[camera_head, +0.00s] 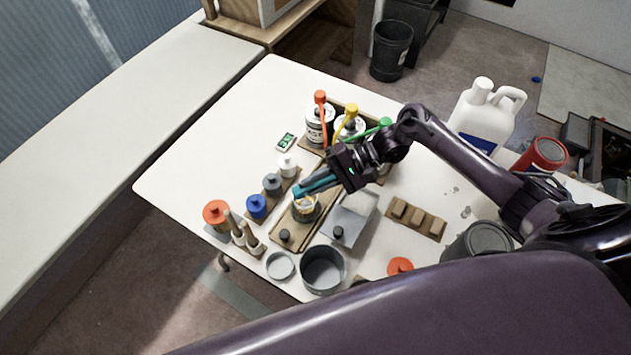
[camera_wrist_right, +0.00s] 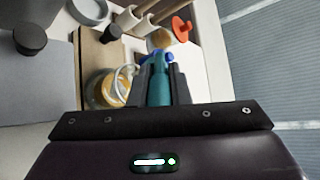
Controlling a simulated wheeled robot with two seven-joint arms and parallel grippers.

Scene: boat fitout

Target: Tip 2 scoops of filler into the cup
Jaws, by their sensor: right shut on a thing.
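My right gripper (camera_head: 338,174) is shut on a teal tool (camera_head: 313,183), which points to the lower left just above the cup. The tool also shows between the fingers in the right wrist view (camera_wrist_right: 158,88). I cannot make out a scoop bowl on it. The clear cup (camera_head: 306,210) stands on a wooden board and holds something amber. I cannot tell which container holds the filler. My left gripper is not in view.
Small jars, one with a blue lid (camera_head: 257,205), stand left of the board (camera_head: 292,232). A dark round tub (camera_head: 323,268) and a grey box (camera_head: 352,220) are nearby. Pump bottles (camera_head: 320,125) stand behind. The table's (camera_head: 235,135) far left is clear.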

